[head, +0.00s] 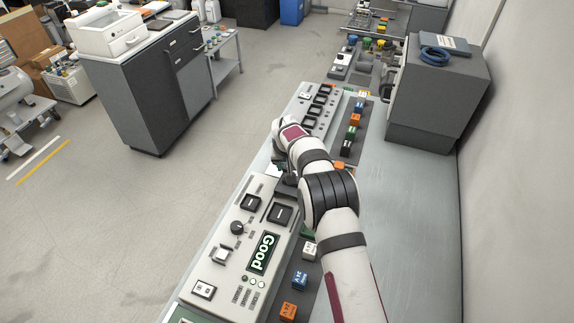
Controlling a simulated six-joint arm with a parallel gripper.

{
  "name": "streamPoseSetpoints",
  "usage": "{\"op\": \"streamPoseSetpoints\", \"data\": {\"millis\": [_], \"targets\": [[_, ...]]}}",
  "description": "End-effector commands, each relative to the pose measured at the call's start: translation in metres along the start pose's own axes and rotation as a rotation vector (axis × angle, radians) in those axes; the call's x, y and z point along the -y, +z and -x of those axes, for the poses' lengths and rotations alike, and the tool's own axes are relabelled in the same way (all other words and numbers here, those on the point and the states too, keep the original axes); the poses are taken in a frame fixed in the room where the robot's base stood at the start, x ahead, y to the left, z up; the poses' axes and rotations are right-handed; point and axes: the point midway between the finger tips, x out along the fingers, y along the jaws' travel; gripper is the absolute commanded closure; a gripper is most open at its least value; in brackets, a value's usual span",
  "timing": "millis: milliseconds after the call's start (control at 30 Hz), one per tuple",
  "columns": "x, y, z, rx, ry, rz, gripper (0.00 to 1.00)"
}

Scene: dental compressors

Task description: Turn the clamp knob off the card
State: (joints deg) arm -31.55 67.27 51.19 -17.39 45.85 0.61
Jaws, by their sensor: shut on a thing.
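My gripper (281,174) points down over the long bench, at the gap between two light control panels. It is small in view and partly hidden by my own wrist. It is shut on a dark thing low between its fingers, which I take to be the clamp knob, though it is mostly covered. I cannot make out the card clearly under the gripper. The near control panel (225,262) has a black round knob (237,227), dark square switches and a lit display (263,253) reading "Good".
A far panel (314,112) with dark switches lies beyond my gripper. Blue (300,280) and orange (288,311) blocks line a dark strip on the right. A grey cabinet (437,95) stands on the bench. The bench top (405,230) right of my arm is clear.

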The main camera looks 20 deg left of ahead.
Motion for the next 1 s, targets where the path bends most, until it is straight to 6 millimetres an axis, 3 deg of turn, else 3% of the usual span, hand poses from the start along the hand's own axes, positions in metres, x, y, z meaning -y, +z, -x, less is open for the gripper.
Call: {"op": "streamPoseSetpoints", "data": {"millis": [333,833,867,1000], "targets": [[0.0021,-0.0004,0.0001,-0.001,0.048,-0.118,1.00],[0.0021,-0.0005,0.0002,-0.001,0.056,-0.137,1.00],[0.0021,-0.0006,0.0002,-0.001,0.056,-0.137,0.65],[0.0020,-0.0005,0.0001,-0.001,0.056,-0.137,0.40]]}}
